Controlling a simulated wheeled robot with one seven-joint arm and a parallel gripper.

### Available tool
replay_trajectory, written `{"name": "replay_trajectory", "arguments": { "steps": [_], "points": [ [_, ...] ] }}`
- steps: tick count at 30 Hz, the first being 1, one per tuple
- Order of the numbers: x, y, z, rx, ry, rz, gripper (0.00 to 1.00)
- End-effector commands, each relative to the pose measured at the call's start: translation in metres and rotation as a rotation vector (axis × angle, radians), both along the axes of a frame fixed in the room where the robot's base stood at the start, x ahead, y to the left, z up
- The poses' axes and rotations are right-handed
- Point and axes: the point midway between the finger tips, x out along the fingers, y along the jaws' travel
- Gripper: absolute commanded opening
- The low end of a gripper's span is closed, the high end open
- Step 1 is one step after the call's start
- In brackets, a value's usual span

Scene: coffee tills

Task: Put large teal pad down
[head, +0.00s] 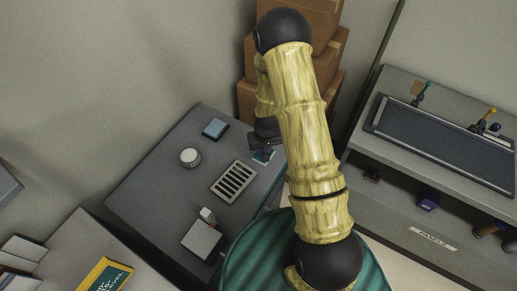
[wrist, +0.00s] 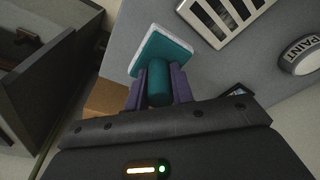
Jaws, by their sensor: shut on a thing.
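The teal pad (wrist: 163,49) has a flat, square-looking head with a pale edge and a round teal handle (wrist: 159,86). My gripper (wrist: 160,76) is shut on the handle, with a purple finger on each side. In the head view my gripper (head: 264,143) is at the right part of the dark grey table (head: 150,190). A small part of the pad (head: 262,156) shows below it, and my arm hides the rest. I cannot tell whether the pad touches the table.
A white slotted grille (head: 233,182) lies left of the pad. A round white paint tin (head: 190,157) and a blue block (head: 215,128) stand farther left. A grey square item (head: 202,239) sits near the front. Cardboard boxes (head: 324,60) are stacked behind; a grey bench (head: 360,133) stands right.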

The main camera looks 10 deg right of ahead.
Motion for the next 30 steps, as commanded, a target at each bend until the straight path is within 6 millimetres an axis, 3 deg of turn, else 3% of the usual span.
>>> {"name": "replay_trajectory", "arguments": {
  "steps": [9, 13, 23, 30],
  "points": [
    [0.061, 0.001, 0.043, -0.003, -0.007, 0.005, 0.02],
    [0.066, 0.002, 0.051, 0.003, -0.003, 0.008, 0.02],
    [0.066, 0.003, 0.046, 0.003, -0.001, 0.009, 0.02],
    [0.065, 0.002, 0.012, 0.003, 0.003, 0.007, 0.02]
  ]
}}
